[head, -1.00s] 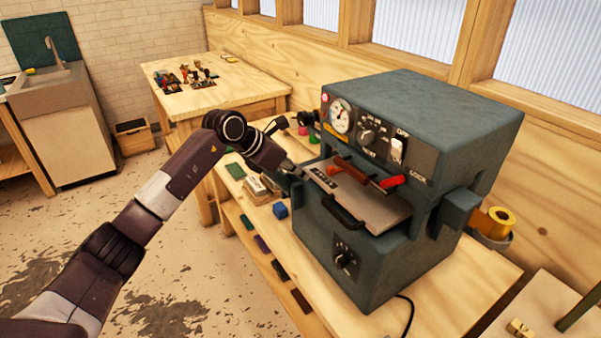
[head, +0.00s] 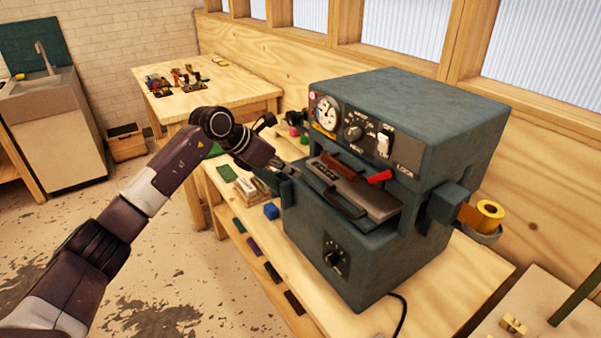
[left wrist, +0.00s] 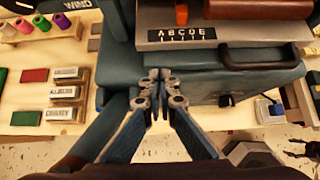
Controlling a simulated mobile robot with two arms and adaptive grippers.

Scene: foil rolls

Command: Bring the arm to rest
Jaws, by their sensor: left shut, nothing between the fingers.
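My left gripper (head: 289,168) is at the left front of the blue-grey machine (head: 410,115), near its tray (head: 383,204). In the left wrist view the gripper (left wrist: 159,82) is shut, its fingertips together and empty, in front of the machine's blue front. I cannot tell whether the fingertips touch it. The tray bears an "ABCDE" strip (left wrist: 188,33) and a black handle (left wrist: 262,60). Above the tray is a brown bar with a red-ended lever (head: 379,177). My right gripper is not in view.
A table (head: 240,84) stands behind. The floor left of the bench is clear.

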